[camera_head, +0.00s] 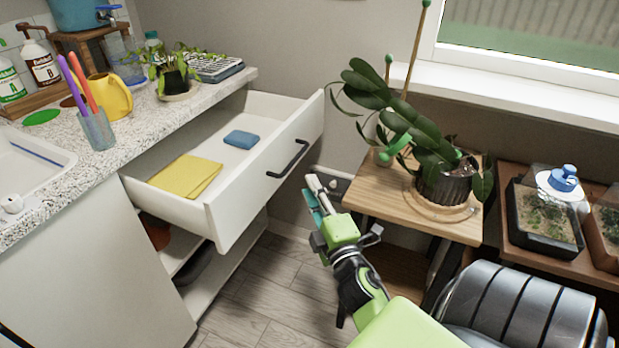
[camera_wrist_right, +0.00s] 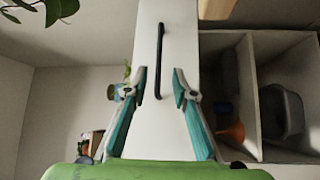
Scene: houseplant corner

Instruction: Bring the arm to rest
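My right gripper (camera_head: 315,190) is in front of the open white drawer (camera_head: 262,180), to the right of its black handle (camera_head: 287,160). Its fingers are apart and hold nothing. In the right wrist view the gripper (camera_wrist_right: 160,86) shows spread fingers, with the dark handle (camera_wrist_right: 160,50) between and beyond their tips. In the head view there is a gap between fingertips and handle. The drawer holds a yellow cloth (camera_head: 186,177) and a blue sponge (camera_head: 241,139). My left gripper is not in view.
A wooden stand (camera_head: 372,197) with a staked potted plant (camera_head: 444,182) is close to the right of my gripper. Seedling trays (camera_head: 545,218) and a grey ribbed bin (camera_head: 525,308) are farther right. The speckled counter (camera_head: 135,135) is left. Floor (camera_head: 270,290) shows below the drawer.

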